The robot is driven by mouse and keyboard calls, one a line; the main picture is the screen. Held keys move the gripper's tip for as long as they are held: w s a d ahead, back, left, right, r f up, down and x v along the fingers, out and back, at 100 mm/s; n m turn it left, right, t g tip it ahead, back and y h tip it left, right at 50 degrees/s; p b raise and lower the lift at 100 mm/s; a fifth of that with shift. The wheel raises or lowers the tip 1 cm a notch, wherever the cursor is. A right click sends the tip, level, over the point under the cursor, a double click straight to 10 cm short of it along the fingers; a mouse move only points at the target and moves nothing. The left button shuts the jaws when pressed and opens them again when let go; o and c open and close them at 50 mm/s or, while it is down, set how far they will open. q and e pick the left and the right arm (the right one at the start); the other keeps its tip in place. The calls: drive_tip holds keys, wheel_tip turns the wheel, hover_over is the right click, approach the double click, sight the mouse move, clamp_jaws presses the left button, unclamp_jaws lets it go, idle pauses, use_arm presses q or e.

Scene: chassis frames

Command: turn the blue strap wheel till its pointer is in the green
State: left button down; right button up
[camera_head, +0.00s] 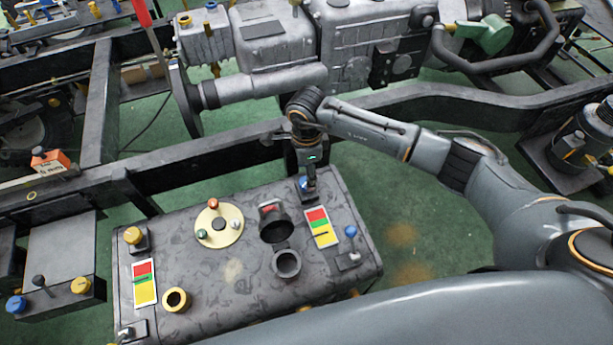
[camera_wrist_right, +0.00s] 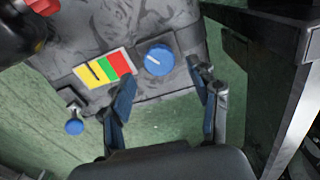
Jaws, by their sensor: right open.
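The blue strap wheel (camera_wrist_right: 159,58) sits on the grey tank top, with a white mark on its face; in the head view it (camera_head: 305,184) is partly hidden under my wrist. Beside it is a gauge card (camera_wrist_right: 103,68) with yellow, green and red bands; it also shows in the head view (camera_head: 320,227). Its dark pointer (camera_wrist_right: 94,71) lies in the yellow band. My right gripper (camera_wrist_right: 162,80) is open and empty, pointing down at the wheel. The wheel shows between and beyond the fingertips; I cannot tell whether they touch it. My left gripper is out of view.
A lever with a blue knob (camera_head: 351,231) stands beside the gauge card. A dark filler neck (camera_head: 275,228) and a grey ring (camera_head: 287,263) are left of it. A yellow wheel (camera_head: 132,235) and second gauge card (camera_head: 145,282) are farther left. A chassis rail (camera_head: 220,147) runs behind.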

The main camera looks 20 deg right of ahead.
drive_tip(key=shift+f, duration=1.85)
drive_tip(key=c, duration=1.2)
drive_tip(key=shift+o, duration=0.2)
drive_tip(key=m, duration=0.3)
drive_tip(key=shift+b, duration=0.4)
drive_tip(key=shift+m, duration=1.9)
